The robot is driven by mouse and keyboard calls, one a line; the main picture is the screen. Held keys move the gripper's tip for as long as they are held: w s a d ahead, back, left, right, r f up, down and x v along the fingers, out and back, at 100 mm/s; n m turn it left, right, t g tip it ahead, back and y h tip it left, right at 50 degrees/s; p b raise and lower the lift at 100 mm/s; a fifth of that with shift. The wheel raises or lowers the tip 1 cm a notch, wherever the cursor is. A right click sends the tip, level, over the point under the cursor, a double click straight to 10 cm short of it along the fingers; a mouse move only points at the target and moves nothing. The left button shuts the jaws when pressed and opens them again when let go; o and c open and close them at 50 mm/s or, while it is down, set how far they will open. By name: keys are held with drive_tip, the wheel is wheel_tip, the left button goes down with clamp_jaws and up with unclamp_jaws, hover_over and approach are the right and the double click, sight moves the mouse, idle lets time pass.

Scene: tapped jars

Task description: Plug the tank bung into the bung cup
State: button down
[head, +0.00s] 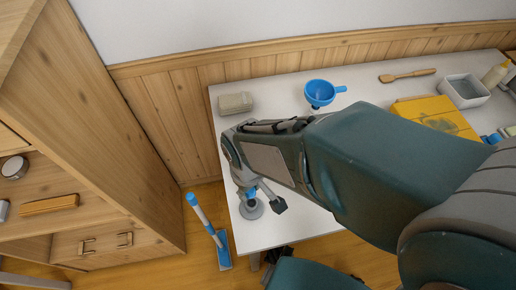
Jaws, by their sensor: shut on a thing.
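My gripper (258,196) points down over the near left corner of the white table and is shut on a small blue piece, which I take for the tank bung (251,192). My own wrist and fingers hide much of the bung. A round grey piece with a flat base, seemingly the bung cup (252,210), stands on the table directly below the bung in this view. I cannot tell whether the bung touches the cup, sits in it, or is just above it.
The white table (284,92) also holds a beige box (236,103), a blue funnel (320,92), a yellow board (437,116), a wooden brush (407,76) and a white tub (463,90). A blue-and-white mop (206,226) stands left of the table, near a wooden cabinet (100,130).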

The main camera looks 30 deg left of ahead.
sight(251, 205)
drive_tip(key=shift+d+f, duration=0.35)
drive_tip(key=shift+f, duration=0.15)
drive_tip(key=shift+a+f, duration=0.25)
drive_tip(key=shift+f, duration=0.35)
drive_tip(key=shift+a+f, duration=0.2)
drive_tip(key=shift+f, duration=0.4)
drive_tip(key=shift+d, duration=0.15)
drive_tip(key=shift+d+r, duration=0.1)
drive_tip(key=shift+d, duration=0.2)
drive_tip(key=shift+a, duration=0.2)
drive_tip(key=shift+f, duration=1.4)
drive_tip(key=shift+c, duration=1.3)
unclamp_jaws()
